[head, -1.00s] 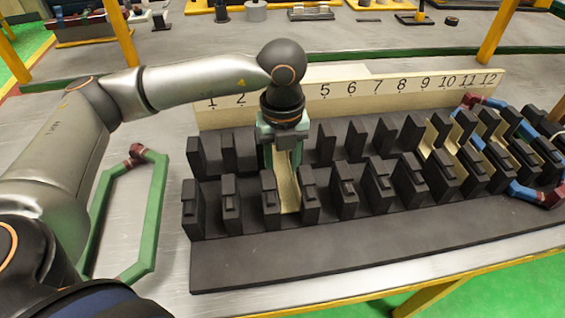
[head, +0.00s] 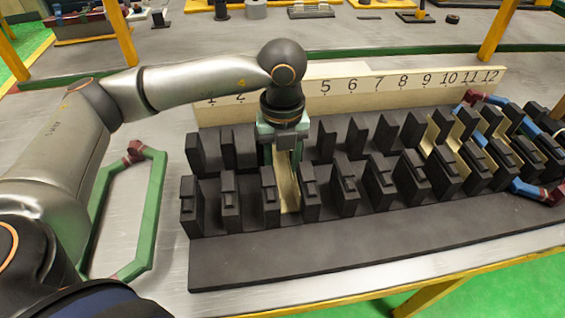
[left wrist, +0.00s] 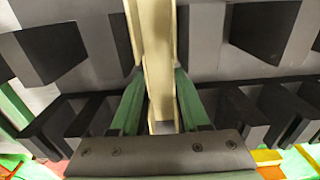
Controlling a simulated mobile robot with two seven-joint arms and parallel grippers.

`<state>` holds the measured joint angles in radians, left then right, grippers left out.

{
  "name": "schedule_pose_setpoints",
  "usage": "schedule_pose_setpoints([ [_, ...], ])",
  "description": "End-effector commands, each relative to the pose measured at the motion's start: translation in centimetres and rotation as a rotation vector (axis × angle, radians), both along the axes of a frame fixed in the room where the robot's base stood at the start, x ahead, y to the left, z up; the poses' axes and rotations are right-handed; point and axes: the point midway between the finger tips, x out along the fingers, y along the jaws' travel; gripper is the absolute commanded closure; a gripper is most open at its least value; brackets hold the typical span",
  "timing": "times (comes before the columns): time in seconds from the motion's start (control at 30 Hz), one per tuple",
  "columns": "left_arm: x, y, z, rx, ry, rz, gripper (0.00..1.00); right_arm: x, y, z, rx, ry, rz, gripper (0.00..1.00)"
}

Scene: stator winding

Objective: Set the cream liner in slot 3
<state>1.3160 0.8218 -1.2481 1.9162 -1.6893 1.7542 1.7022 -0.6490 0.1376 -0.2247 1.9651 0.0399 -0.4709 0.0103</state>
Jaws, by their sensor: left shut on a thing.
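The cream liner (head: 288,190) is a long narrow channel. It lies in the third gap from the left of the dark slotted block (head: 330,250), between two rows of teeth. Its near end shows between the front teeth; its far part is hidden under my gripper. My left gripper (head: 284,152) points down over the gap and is shut on the liner. In the left wrist view, the green fingers (left wrist: 160,85) stand on both sides of the liner (left wrist: 157,45). How deep the liner sits cannot be told. My right gripper is not in view.
A numbered board (head: 375,85) stands behind the block; my arm hides numbers 3 and 4. Other cream liners (head: 470,160) and red-blue coils (head: 525,188) occupy slots at the right. A green coil (head: 150,215) lies left of the block. Dark teeth stand close on both sides of the gripper.

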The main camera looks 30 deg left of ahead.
Motion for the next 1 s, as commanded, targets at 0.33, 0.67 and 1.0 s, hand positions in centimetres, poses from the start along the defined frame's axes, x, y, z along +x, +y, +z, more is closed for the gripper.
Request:
schedule_pose_setpoints([
  [0.33, 0.01, -0.01, 0.03, 0.000, 0.000, 0.000, 0.27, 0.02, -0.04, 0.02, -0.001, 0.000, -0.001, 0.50],
  [0.67, 0.00, 0.00, 0.02, 0.000, 0.000, 0.000, 0.19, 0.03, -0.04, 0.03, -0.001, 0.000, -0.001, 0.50],
  [1.0, 0.00, 0.00, 0.08, 0.000, 0.000, 0.000, 0.19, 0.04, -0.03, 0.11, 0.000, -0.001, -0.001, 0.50],
])
